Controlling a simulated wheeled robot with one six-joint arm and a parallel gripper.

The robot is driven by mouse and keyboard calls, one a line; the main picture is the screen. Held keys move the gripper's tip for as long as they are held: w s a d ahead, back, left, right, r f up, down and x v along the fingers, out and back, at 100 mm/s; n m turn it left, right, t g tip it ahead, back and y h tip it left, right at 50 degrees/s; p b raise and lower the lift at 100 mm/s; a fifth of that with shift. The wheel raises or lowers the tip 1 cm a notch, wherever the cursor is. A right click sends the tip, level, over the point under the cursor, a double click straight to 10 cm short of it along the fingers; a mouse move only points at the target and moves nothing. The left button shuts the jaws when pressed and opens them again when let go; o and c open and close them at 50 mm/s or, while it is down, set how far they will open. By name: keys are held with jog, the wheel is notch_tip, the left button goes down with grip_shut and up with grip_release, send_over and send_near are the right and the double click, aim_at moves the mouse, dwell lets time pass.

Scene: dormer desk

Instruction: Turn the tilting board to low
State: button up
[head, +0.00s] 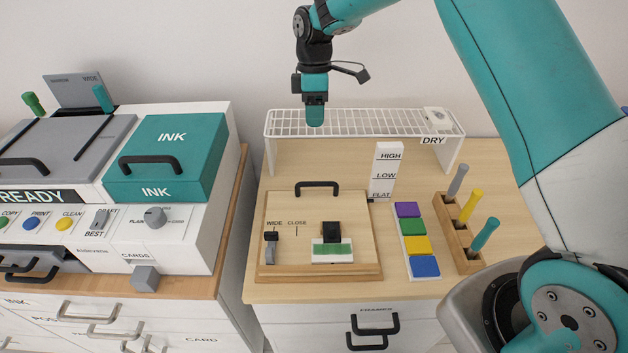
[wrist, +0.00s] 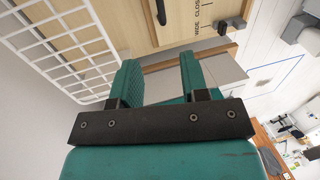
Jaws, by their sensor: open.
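The tilting board (head: 345,222) is a light wooden panel on the desk with a black handle (head: 317,186) at its back edge. It appears to lie flat. A white post (head: 386,168) at its back right reads HIGH, LOW, FLAT, and a small dark pointer (head: 371,200) at the board's edge sits by FLAT. My gripper (head: 315,118) is up near the wire rack, behind and above the board. In the wrist view my gripper (wrist: 158,75) is open and empty, and part of the board (wrist: 205,12) shows beyond the fingers.
A white wire rack (head: 365,122) marked DRY spans the back of the desk. Colored pads (head: 414,240) and a wooden holder (head: 460,235) with several pegs stand right of the board. A printer-like unit (head: 165,160) stands left. Space above the board is clear.

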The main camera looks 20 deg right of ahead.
jog(key=s+f+p, duration=0.1)
jog(key=f, duration=0.4)
jog(key=s+f+p, duration=0.1)
jog(key=f, duration=0.5)
jog(key=s+a+f+p, duration=0.1)
jog(key=f, duration=0.5)
jog(key=shift+c, duration=0.4)
jog(key=shift+a, duration=0.1)
grip_shut()
